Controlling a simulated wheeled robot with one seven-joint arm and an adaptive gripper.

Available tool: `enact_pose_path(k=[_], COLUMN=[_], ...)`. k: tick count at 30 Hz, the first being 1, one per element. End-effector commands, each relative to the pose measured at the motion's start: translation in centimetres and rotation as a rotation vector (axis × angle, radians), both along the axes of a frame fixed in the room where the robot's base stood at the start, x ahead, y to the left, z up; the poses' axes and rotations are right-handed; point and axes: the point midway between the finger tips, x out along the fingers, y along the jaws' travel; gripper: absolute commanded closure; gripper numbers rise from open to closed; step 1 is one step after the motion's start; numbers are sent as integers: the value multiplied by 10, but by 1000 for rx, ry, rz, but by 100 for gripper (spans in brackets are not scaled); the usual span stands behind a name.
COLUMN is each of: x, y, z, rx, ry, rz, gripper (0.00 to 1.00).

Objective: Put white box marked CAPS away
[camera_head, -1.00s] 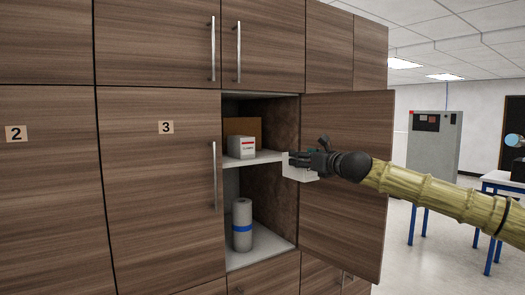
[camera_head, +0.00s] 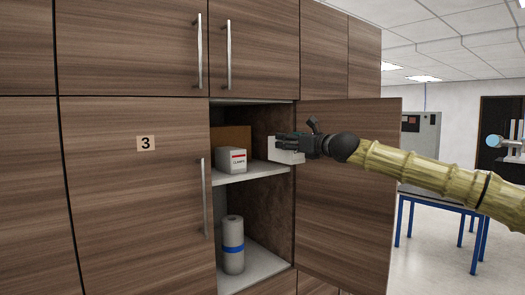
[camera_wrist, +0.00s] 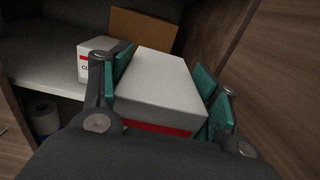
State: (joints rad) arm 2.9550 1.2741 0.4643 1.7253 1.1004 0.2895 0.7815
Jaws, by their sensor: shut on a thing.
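A white box (camera_head: 287,154) is held in my gripper (camera_head: 280,143), at the right side of the open cupboard, about level with its upper shelf. In the wrist view the held box (camera_wrist: 162,82) sits between the two green-padded fingers of my gripper (camera_wrist: 160,84) and shows a red stripe on its near face. Its lettering cannot be read. The upper shelf (camera_head: 255,173) shows below and to the left of the held box. Whether the box touches the shelf cannot be told.
On the upper shelf stand a white box with a red stripe (camera_head: 232,161) and a brown box (camera_head: 233,137) behind it. A grey roll with a blue band (camera_head: 233,245) stands on the lower shelf. The open door (camera_head: 345,200) is close on the right.

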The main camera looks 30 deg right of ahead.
Motion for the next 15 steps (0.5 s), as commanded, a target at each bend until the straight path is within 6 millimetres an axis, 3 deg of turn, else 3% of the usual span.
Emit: enact_pose_path(k=[13, 15], x=[27, 30], y=[6, 6], z=[2, -6], rx=[-9, -7], ry=[3, 3], rz=[-4, -5], gripper=[74, 74])
